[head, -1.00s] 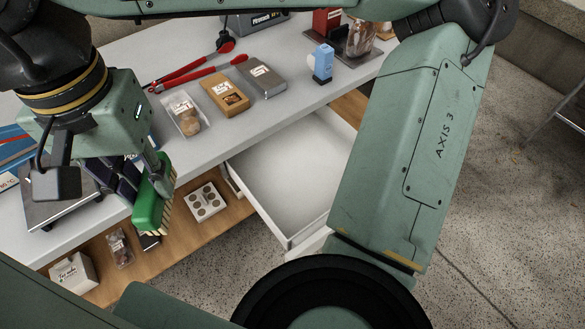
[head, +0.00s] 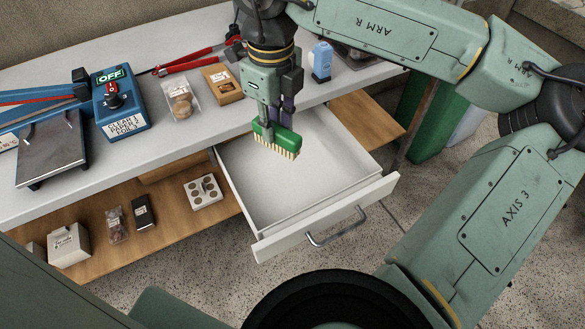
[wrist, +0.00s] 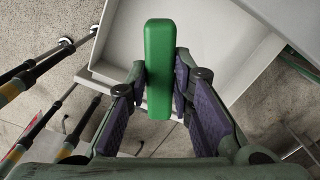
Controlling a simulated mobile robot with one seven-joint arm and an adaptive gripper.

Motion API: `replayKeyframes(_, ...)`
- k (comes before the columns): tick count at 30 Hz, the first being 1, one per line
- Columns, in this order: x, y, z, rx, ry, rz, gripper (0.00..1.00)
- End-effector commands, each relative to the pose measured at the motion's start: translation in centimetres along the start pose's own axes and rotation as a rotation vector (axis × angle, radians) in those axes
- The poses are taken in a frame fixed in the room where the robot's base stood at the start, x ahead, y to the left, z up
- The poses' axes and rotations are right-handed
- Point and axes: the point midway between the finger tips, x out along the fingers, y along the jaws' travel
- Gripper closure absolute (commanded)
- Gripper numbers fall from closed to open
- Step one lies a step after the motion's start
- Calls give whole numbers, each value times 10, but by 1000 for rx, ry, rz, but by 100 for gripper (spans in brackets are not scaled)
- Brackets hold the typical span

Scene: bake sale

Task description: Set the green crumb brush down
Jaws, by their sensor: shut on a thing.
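The green crumb brush (head: 283,140) has a green back and pale bristles that point down. My gripper (head: 272,118) is shut on it and holds it above the open white drawer (head: 290,185). In the wrist view the brush (wrist: 159,70) lies between the two purple-padded fingers of my gripper (wrist: 160,88), with the drawer's pale floor (wrist: 210,40) behind it. The drawer looks empty. The brush appears apart from the drawer floor.
The white counter (head: 150,150) carries a blue switch box (head: 121,103), a metal plate scale (head: 52,150), packaged goods (head: 180,97), red tongs (head: 190,60) and a blue bottle (head: 321,62). The wooden shelf below (head: 160,220) holds several small packages. The drawer front (head: 330,218) juts over the floor.

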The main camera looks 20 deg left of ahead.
Motion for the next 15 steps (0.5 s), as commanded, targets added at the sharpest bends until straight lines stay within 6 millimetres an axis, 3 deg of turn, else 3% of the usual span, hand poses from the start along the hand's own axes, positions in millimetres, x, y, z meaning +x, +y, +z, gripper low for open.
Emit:
replayKeyframes(3,19,-27,-13,262,7,-3,100)
replayKeyframes(6,27,-39,-20,395,11,-7,100)
replayKeyframes(15,74,-44,-24,463,15,-5,100)
